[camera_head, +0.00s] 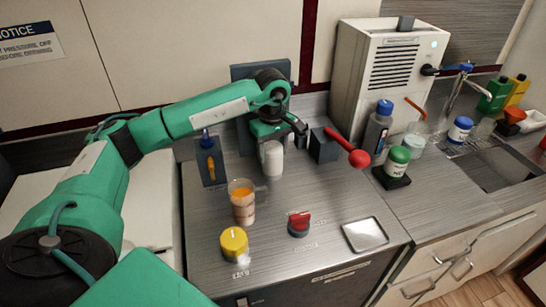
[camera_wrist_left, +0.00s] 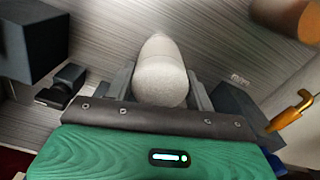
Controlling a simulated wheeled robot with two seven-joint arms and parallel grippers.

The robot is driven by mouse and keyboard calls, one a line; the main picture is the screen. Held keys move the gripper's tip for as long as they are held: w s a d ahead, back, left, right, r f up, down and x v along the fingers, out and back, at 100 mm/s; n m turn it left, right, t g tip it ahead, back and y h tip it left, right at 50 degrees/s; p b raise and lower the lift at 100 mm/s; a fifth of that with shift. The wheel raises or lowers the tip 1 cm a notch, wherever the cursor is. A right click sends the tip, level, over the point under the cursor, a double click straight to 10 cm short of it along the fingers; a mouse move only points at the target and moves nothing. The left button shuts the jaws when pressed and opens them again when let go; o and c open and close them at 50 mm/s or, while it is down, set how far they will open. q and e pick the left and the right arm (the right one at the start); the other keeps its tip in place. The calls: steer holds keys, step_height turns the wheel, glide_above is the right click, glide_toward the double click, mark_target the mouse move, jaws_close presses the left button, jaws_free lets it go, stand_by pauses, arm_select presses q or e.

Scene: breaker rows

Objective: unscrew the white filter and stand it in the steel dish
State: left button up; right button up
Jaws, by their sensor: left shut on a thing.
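The white filter (camera_head: 271,160) is a pale rounded cylinder, upright in the head view near the wall at the back of the counter. My left gripper (camera_head: 271,136) is over its top and shut on it. In the left wrist view the filter (camera_wrist_left: 160,72) sits between the two grey fingers, and its upper end is hidden by the gripper. I cannot tell whether it is still joined to a fitting or touches the counter. The steel dish (camera_head: 365,234) is a shallow, empty square tray at the counter's front right. My right gripper is not in view.
A dark block (camera_head: 323,146) with a red-knobbed lever (camera_head: 358,158) is right of the filter. A glass of orange liquid (camera_head: 242,202), a yellow knob (camera_head: 234,243) and a red button (camera_head: 299,223) stand in front. Bottles stand to the right.

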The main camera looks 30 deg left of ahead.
arm_select(q)
steer(key=n, duration=0.4)
steer(key=shift+n, duration=0.3)
steer(key=n, duration=0.3)
steer(key=o, duration=0.8)
steer(key=shift+o, duration=0.2)
